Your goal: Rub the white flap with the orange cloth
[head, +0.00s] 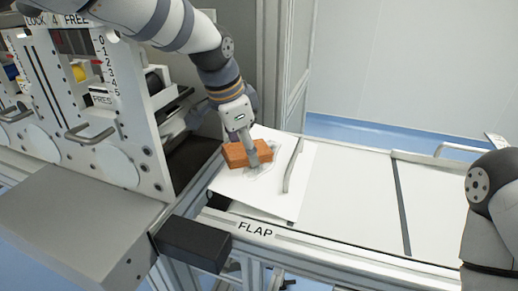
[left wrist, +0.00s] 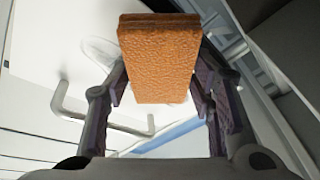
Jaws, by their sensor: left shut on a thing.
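The white flap (head: 273,193) is a slightly raised white panel with a bar handle, at the middle of the head view above the label "FLAP". It also fills the upper left of the left wrist view (left wrist: 50,40). My left gripper (head: 252,158) is shut on the folded orange cloth (head: 238,155). The cloth is over the flap's left part; I cannot tell for sure whether it touches. In the left wrist view the cloth (left wrist: 160,60) sits between the two fingers. A faint ring mark (head: 264,172) shows on the flap beside the cloth. My right gripper is not in view.
The flap's bar handle (head: 292,165) stands up just right of the cloth. A grey machine panel with handles and knobs (head: 120,120) rises at the left. A dark box (head: 193,243) juts out at the front. White panels (head: 350,195) lie clear to the right.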

